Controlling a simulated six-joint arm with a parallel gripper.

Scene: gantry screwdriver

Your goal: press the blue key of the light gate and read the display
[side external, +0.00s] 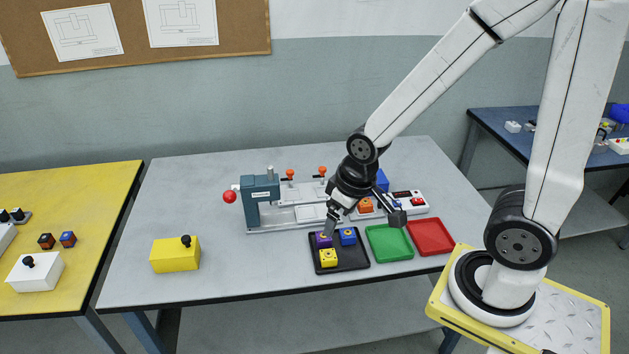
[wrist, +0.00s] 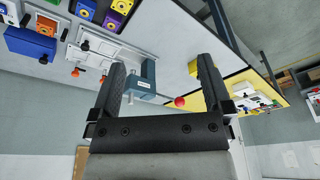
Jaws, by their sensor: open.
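A white unit with a dark display strip (side external: 403,195) and a red button stands at the right of the work table, partly behind my gripper; I take it for the light gate. The display's characters are too small to read. An orange block (side external: 365,206) sits beside the unit, seen between the fingers.
A black tray (side external: 350,265) holds purple, blue and yellow blocks. Green (side external: 389,242) and red (side external: 430,237) trays lie right of it. A teal press (side external: 260,203), a yellow box (side external: 175,254) and a blue box (wrist: 30,43) also stand here.

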